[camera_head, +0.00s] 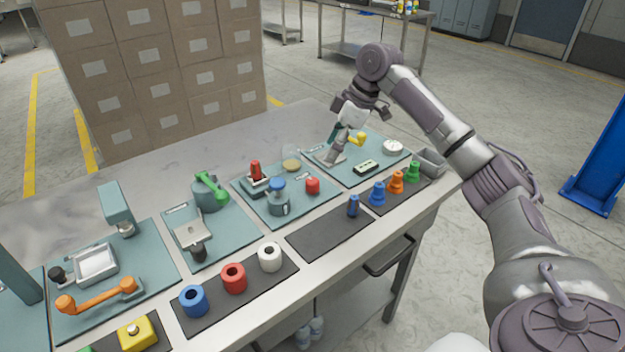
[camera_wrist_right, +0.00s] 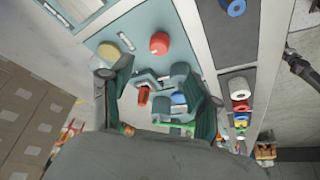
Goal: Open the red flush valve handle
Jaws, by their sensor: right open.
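A red upright handle (camera_head: 256,169) stands on a small grey-and-white fitting on the middle teal mat (camera_head: 246,195). A round red knob (camera_head: 312,186) sits on the same mat, to the right of a blue-capped grey fitting (camera_head: 278,200). I cannot tell for sure which red part is the flush valve handle. My right gripper (camera_head: 345,141) is open and empty above the mat farther right. In the right wrist view the upright red handle (camera_wrist_right: 143,95) and the blue cap (camera_wrist_right: 179,98) show between the open fingers, and the red knob (camera_wrist_right: 159,43) lies beyond them. My left gripper is out of view.
A green-handled valve (camera_head: 211,187) stands left of the middle mat. Blue, red and white rings (camera_head: 233,278) line the front edge. Blue, orange and green fittings (camera_head: 396,182) stand at the right. Stacked cartons (camera_head: 150,70) rise behind the table. The back left tabletop is bare.

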